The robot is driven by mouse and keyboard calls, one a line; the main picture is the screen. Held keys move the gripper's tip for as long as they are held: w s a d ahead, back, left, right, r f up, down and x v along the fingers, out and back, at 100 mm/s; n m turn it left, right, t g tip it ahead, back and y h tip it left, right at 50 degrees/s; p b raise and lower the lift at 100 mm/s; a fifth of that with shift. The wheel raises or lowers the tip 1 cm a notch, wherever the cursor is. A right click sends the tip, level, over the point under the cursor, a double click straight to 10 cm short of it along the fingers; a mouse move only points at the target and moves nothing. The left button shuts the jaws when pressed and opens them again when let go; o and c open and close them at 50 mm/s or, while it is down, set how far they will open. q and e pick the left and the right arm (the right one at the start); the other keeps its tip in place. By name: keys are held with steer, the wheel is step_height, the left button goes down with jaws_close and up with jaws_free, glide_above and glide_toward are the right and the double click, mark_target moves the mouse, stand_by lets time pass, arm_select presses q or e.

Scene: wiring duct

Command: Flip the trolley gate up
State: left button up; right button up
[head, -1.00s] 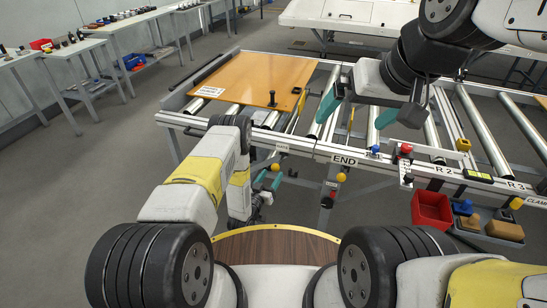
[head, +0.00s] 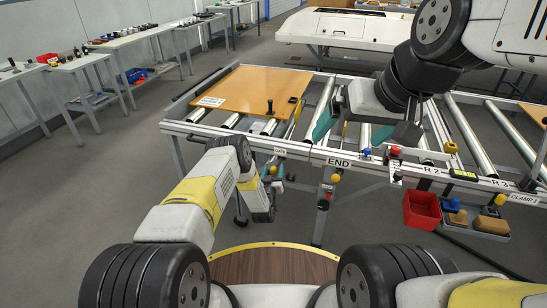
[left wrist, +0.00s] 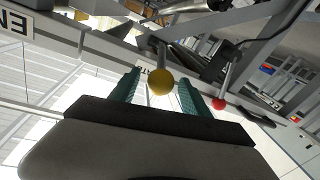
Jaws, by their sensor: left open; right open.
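The gate handle is a yellow ball knob (head: 273,170) on a short stem, below the small label plate (head: 279,152) at the trolley's front rail. The gate panel itself cannot be clearly made out. My left gripper (head: 277,174) is at this knob, its teal fingers apart. In the left wrist view the yellow ball (left wrist: 160,82) shows between the open fingers of the left gripper (left wrist: 160,88); contact cannot be told. My right gripper (head: 350,126) is open and empty above the rollers.
A wooden board (head: 252,90) with a black knob lies on the trolley's left end. Another yellow knob (head: 335,178) hangs under the END label. A red bin (head: 422,209) and trays hang at right. A red ball (left wrist: 218,103) shows beside the left fingers.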

arm_select(q)
steer(key=shift+w, duration=0.3)
jaws_close()
stand_by(1.3)
